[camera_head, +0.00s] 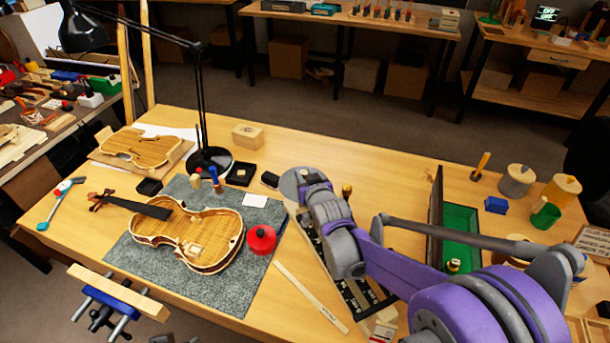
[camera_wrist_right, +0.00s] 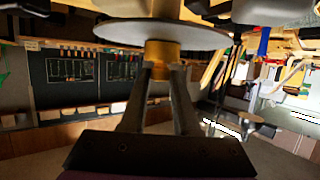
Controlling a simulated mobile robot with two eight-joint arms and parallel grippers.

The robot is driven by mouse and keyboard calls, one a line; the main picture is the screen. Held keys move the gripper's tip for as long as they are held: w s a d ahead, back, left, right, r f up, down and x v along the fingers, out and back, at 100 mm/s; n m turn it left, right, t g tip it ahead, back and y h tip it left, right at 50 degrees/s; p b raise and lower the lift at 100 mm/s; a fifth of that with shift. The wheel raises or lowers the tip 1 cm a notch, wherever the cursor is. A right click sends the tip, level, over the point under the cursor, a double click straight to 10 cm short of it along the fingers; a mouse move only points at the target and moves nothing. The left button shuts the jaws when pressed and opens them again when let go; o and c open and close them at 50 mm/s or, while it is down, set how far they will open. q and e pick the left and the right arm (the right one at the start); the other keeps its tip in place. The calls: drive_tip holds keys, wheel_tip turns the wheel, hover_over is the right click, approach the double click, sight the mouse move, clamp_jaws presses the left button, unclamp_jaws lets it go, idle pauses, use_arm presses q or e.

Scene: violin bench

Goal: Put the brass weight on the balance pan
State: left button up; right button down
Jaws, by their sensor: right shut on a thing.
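My right gripper (camera_head: 312,184) reaches over the grey round balance pan (camera_head: 288,182), and its arm hides part of the pan. In the right wrist view, the gripper (camera_wrist_right: 161,72) is shut on the brass weight (camera_wrist_right: 160,54), a short gold cylinder between the two fingers. The weight's end meets the flat face of the pan (camera_wrist_right: 118,32), or is very close to it; I cannot tell if it bears on it. The weight is hidden in the head view.
A violin body (camera_head: 205,238) lies on a grey mat (camera_head: 150,268), with a red round tin (camera_head: 261,239) on the right. A black lamp (camera_head: 208,160) stands behind the mat. A green-lined box (camera_head: 462,222) is right of my gripper. Bare bench lies behind the pan.

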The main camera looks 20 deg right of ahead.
drive_tip(key=shift+f, duration=0.2)
drive_tip(key=c, duration=0.7)
unclamp_jaws()
drive_tip(key=shift+r, duration=0.1)
drive_tip(key=shift+o, duration=0.2)
drive_tip(key=shift+s+r, duration=0.15)
drive_tip(key=shift+r, duration=0.1)
drive_tip(key=v, duration=1.1)
drive_tip(key=shift+s, duration=0.35)
